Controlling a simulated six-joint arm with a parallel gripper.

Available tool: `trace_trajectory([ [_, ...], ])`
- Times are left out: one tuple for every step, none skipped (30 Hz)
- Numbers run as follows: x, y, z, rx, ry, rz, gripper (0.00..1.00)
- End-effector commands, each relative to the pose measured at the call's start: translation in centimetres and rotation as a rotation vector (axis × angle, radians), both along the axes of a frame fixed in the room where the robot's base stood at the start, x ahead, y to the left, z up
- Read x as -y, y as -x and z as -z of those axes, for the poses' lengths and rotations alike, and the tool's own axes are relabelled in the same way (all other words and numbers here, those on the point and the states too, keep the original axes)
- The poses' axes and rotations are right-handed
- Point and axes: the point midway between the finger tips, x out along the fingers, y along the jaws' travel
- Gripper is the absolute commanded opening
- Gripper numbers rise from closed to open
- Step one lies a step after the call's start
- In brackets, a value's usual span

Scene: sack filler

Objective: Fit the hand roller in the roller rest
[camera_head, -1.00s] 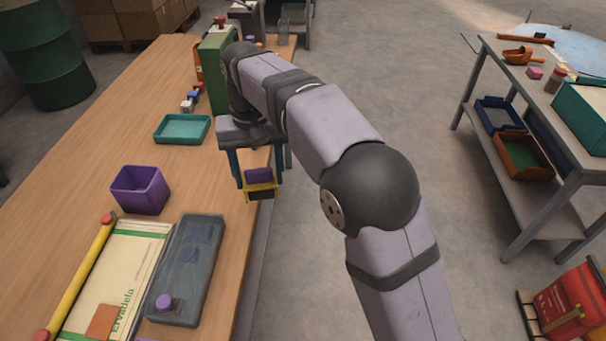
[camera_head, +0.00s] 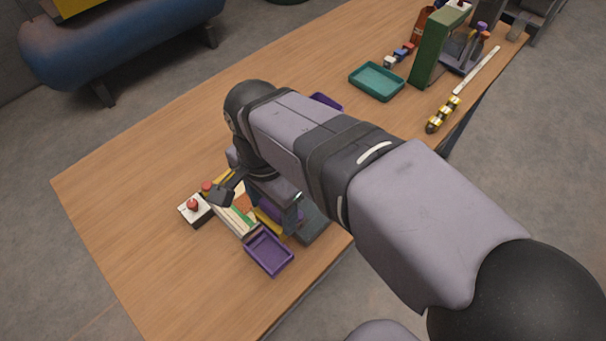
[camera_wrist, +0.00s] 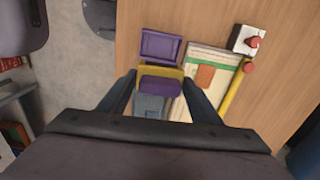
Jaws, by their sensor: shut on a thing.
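My gripper (camera_wrist: 160,88) is shut on a purple and yellow piece (camera_wrist: 160,84), which I take to be the hand roller. It shows between the two blue-grey fingers in the wrist view and is partly hidden by my wrist in the head view. A shallow purple tray (camera_head: 268,253) lies just beside it at the near end of the table; it also shows in the wrist view (camera_wrist: 161,47). It may be the roller rest, but I cannot tell for sure. The held piece appears apart from the tray, above a grey slab (camera_wrist: 150,105).
A box with a red button (camera_head: 194,207) stands beyond. A teal tray (camera_head: 376,82) and green stand (camera_head: 438,45) are farther off. The table's left part is bare.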

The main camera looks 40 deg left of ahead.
Motion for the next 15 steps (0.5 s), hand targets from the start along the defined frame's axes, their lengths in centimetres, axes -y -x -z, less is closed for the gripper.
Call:
trace_trajectory([
  [0.1, 1.0, -0.3, 0.000, -0.001, 0.003, 0.36],
  [0.2, 1.5, -0.3, 0.000, -0.001, 0.010, 0.36],
  [0.3, 2.1, -0.2, 0.000, 0.000, 0.015, 0.36],
  [0.4, 2.4, -0.2, 0.000, 0.000, 0.020, 0.36],
  [0.4, 2.6, -0.2, 0.000, -0.001, 0.023, 0.36],
  [0.4, 3.0, -0.2, 0.001, -0.002, 0.027, 0.36],
  [0.5, 3.1, -0.2, 0.001, -0.002, 0.029, 0.36],
  [0.5, 3.2, -0.2, 0.001, -0.002, 0.031, 0.36],
  [0.5, 3.3, -0.1, 0.000, -0.002, 0.033, 0.36],
  [0.6, 3.4, -0.1, 0.000, -0.002, 0.033, 0.36],
  [0.6, 3.4, -0.1, 0.000, -0.002, 0.034, 0.36],
  [0.6, 3.4, -0.1, 0.000, -0.002, 0.034, 0.36],
  [0.6, 3.4, -0.1, 0.000, -0.002, 0.034, 0.36],
  [0.6, 3.4, 0.0, 0.000, -0.002, 0.034, 0.36],
  [0.6, 3.4, 0.0, 0.000, -0.001, 0.034, 0.36],
])
